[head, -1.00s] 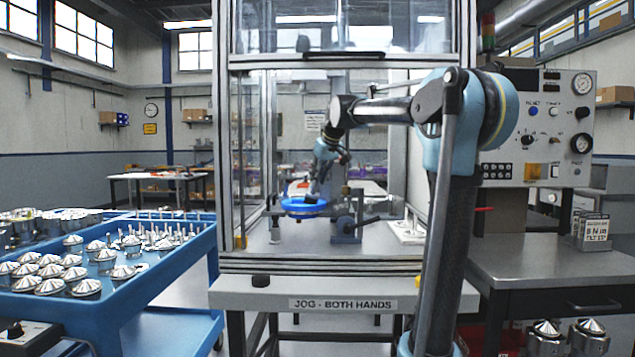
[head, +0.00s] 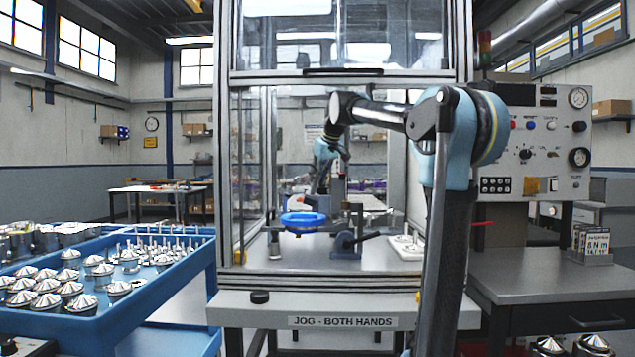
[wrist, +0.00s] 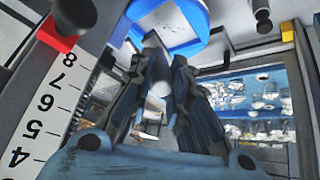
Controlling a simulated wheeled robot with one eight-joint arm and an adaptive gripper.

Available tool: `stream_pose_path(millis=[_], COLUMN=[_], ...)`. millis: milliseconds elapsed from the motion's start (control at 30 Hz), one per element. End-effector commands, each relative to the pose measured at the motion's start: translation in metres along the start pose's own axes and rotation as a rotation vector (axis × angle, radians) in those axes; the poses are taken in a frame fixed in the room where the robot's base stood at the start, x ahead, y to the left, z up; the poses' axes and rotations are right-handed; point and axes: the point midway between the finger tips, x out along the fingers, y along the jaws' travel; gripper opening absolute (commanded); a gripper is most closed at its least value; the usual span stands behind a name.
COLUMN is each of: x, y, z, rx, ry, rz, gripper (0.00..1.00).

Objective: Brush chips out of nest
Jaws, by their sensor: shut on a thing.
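A blue ring-shaped nest (head: 303,222) sits on the fixture inside the press enclosure. It also shows at the top of the wrist view (wrist: 170,25), with a pale centre. My gripper (wrist: 165,58) reaches into the enclosure, its dark fingers pointing toward the ring. In the head view it is small, just above and behind the ring. The fingers are shut on what seems to be the brush, of which only a pale part (wrist: 159,87) shows between them. Its bristles cannot be made out, nor whether it touches the nest. Chips are too small to tell.
The press frame (head: 240,150) and its raised guard bound the opening. A lever clamp (head: 345,240) stands right of the ring. A numbered scale (wrist: 45,110) runs close by on the left in the wrist view. A blue cart (head: 150,315) holds several metal housings at left.

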Motion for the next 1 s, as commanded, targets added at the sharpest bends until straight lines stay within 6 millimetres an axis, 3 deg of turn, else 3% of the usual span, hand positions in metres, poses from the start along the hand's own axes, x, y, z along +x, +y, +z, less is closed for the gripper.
stream_pose_path(millis=[533, 1000], x=[-0.024, -0.025], y=[0.003, 0.003], z=[-0.016, -0.017], rx=[0.000, 0.000], ry=[0.000, 0.000], rz=[0.000, 0.000], gripper=[0.00, 0.00])
